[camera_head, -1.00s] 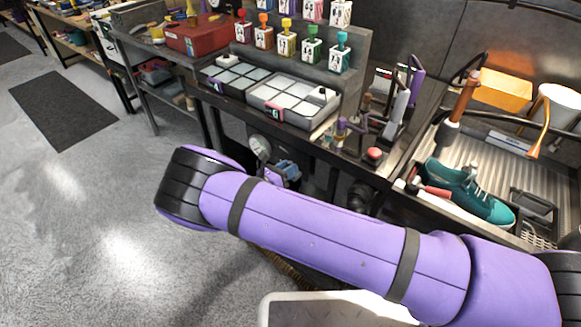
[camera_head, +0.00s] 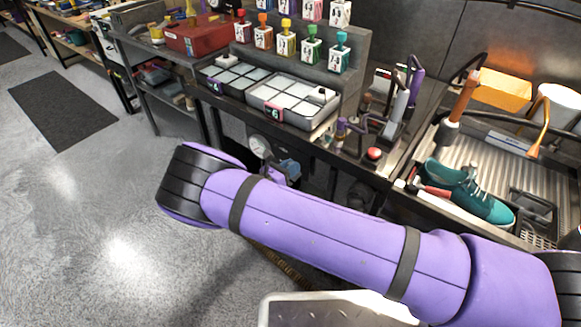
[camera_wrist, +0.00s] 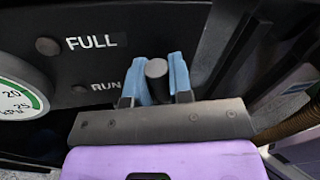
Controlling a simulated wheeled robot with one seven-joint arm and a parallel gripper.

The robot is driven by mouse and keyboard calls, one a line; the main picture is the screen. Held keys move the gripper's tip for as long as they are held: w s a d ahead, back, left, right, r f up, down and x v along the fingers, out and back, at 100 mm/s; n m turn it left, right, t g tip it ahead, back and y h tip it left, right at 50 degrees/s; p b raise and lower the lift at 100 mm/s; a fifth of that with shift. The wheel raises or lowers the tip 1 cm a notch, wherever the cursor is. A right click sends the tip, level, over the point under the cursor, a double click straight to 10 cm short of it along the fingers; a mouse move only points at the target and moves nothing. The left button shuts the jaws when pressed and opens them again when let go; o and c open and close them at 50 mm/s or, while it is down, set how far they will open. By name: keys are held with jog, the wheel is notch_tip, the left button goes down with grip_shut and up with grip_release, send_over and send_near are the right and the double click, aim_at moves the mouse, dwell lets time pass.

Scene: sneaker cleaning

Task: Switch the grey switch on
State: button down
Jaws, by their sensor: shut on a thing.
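The grey switch (camera_wrist: 156,69) is a round-ended knob or lever on a black panel, in the wrist view just right of the word RUN. My gripper (camera_wrist: 158,84) has its two blue fingers on either side of it, shut on it. The position the switch is set to cannot be told. In the head view my gripper (camera_head: 290,170) is a small blue shape below the bench edge, partly behind my purple arm, and the switch is hidden.
A pressure gauge (camera_wrist: 17,105) is left of the switch; it also shows in the head view (camera_head: 259,146). A dark knob (camera_wrist: 47,46) sits beside the word FULL. The bench above holds a tray (camera_head: 270,108) and a teal sneaker (camera_head: 485,206).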

aim_at(307, 170)
jog(key=m, duration=0.2)
jog(key=s+d+m, duration=0.1)
jog(key=m, duration=0.1)
jog(key=shift+s+d+r+y, duration=0.1)
jog(key=shift+d+y, duration=0.1)
jog(key=shift+y, duration=0.2)
jog(key=shift+s+d+f+m+y, duration=0.15)
jog(key=shift+s+d+m+y, duration=0.1)
jog(key=shift+m, duration=0.5)
jog(key=shift+s+d+f+m+y, duration=0.15)
jog(key=shift+d+m, duration=0.1)
jog(key=shift+m, duration=0.55)
jog(key=shift+s+d+f+m+y, duration=0.1)
jog(key=shift+s+d+m+y, duration=0.15)
jog(key=shift+m, duration=0.5)
jog(key=c, duration=1.3)
grip_release()
jog(key=v, duration=1)
jog(key=shift+s+a, duration=0.25)
jog(key=shift+r, duration=0.1)
